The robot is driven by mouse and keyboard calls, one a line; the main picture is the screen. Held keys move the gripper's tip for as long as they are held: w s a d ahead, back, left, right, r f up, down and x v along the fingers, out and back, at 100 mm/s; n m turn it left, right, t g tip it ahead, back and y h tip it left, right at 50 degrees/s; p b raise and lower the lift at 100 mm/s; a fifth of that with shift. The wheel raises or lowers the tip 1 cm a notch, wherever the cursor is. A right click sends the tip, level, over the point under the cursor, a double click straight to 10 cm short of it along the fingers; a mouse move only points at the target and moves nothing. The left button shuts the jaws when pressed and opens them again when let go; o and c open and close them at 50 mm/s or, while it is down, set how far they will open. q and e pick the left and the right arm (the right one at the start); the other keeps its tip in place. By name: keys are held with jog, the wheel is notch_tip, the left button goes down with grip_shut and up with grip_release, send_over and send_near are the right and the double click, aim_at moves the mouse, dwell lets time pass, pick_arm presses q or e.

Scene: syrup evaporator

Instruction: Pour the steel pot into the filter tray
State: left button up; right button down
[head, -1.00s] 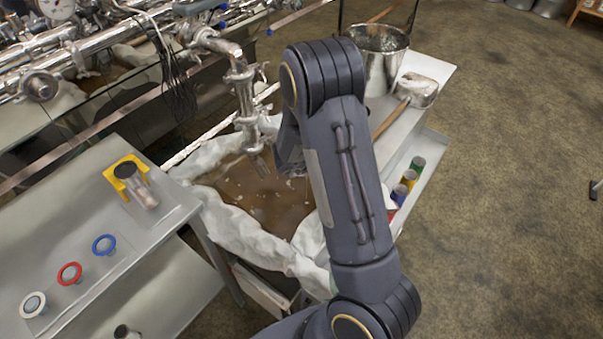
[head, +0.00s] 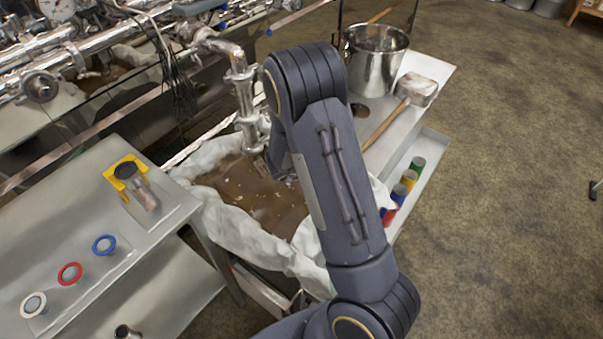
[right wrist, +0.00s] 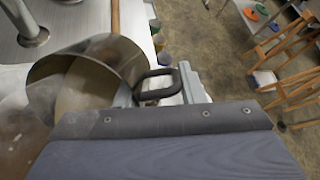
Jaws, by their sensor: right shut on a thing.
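The filter tray (head: 315,258) is lined with pale crumpled cloth and holds brown liquid with light flecks. It sits in the middle of the head view, partly behind my right arm. The steel pot (right wrist: 125,58) shows in the right wrist view, with its wide mouth turned to the left and a light brown inside. Brown liquid and pale cloth show beside it at the left edge. My right gripper (right wrist: 172,85) is shut on the pot's black handle (right wrist: 150,94). In the head view my arm hides the pot and this gripper. My left gripper is not in view.
A steel valve pipe (head: 245,95) stands over the tray's far side. A bench (head: 150,255) with coloured rings and a yellow holder (head: 125,172) is at left. A steel bucket (head: 372,65) and a wooden-handled scoop (head: 417,88) are at back right.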

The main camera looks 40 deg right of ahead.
jog(key=shift+w+a+r+h+p, duration=0.15)
jog(key=shift+a+r+h+p, duration=0.45)
jog(key=shift+h, duration=0.7)
dwell(0.9)
jog(key=shift+w+a+r+g+h, duration=0.15)
jog(key=shift+a+r+h, duration=0.15)
jog(key=shift+a+h, duration=0.2)
jog(key=shift+a+r+g+h, duration=0.15)
jog(key=shift+a+r+h, duration=0.2)
jog(key=shift+a, duration=0.25)
jog(key=shift+a+h, duration=0.15)
jog(key=shift+h, duration=0.1)
jog(key=shift+a+r+h+b, duration=0.2)
jog(key=shift+a+h+b, duration=0.4)
jog(key=shift+b, duration=1.1)
jog(key=shift+b, duration=0.35)
jog(key=shift+w+a+r+h+b, duration=0.1)
jog(key=shift+a+h+b, duration=0.05)
jog(key=shift+h+b, duration=0.4)
